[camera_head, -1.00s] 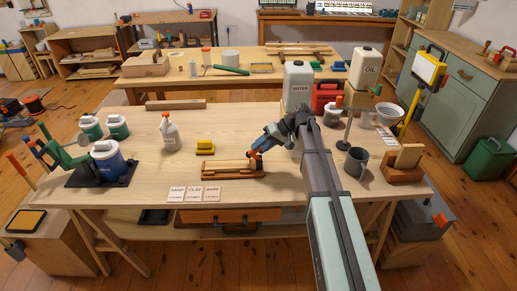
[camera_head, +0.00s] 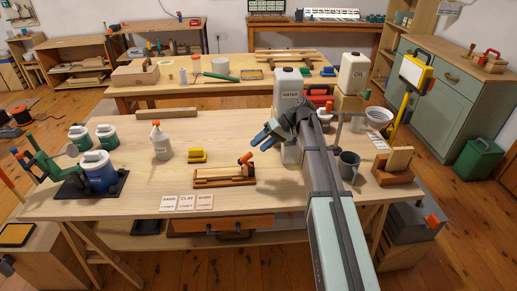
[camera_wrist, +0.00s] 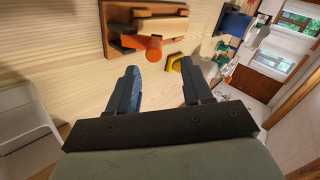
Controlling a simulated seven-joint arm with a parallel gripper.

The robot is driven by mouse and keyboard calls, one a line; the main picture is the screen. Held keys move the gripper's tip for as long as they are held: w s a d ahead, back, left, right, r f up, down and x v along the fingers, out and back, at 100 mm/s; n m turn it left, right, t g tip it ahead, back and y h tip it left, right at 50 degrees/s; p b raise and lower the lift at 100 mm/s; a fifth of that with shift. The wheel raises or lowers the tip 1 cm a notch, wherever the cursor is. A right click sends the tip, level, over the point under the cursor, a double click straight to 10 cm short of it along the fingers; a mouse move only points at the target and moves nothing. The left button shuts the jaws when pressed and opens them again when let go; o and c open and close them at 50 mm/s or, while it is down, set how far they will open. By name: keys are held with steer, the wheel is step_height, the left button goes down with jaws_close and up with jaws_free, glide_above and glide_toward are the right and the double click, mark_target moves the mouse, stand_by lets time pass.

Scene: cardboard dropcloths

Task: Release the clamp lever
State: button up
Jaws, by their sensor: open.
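The clamp is a low wooden fixture (camera_head: 212,182) on the near workbench, with a pale wooden bar lying in it. Its orange-red lever (camera_head: 246,158) sticks up at a tilt from the fixture's right end. In the wrist view the lever (camera_wrist: 154,48) shows end-on beside the fixture (camera_wrist: 160,27), ahead of the gap between my fingers. My gripper (camera_head: 260,141) is open and empty, with blue fingers. It is above and a little to the right of the lever, apart from it. Both fingers (camera_wrist: 160,82) show clearly in the wrist view.
Labelled cards (camera_head: 187,202) lie in front. A grey mug (camera_head: 348,165) and a WATER jug (camera_head: 290,88) are to the right.

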mark_target(251, 153)
step_height(251, 153, up, 9)
steer(key=a+n+h, duration=0.2)
steer(key=n+h, duration=0.1)
steer(key=n, duration=0.2)
steer(key=f+n, duration=0.3)
steer(key=f, duration=0.1)
steer(key=a+f+n+h, duration=0.1)
steer(key=f+n, duration=0.2)
steer(key=f, duration=0.2)
steer(key=a+f+n+h, duration=0.1)
steer(key=f+n, duration=0.2)
steer(key=f, duration=0.2)
steer(key=shift+a, duration=0.15)
stand_by(0.4)
steer(key=shift+c, duration=0.3)
jaws_close()
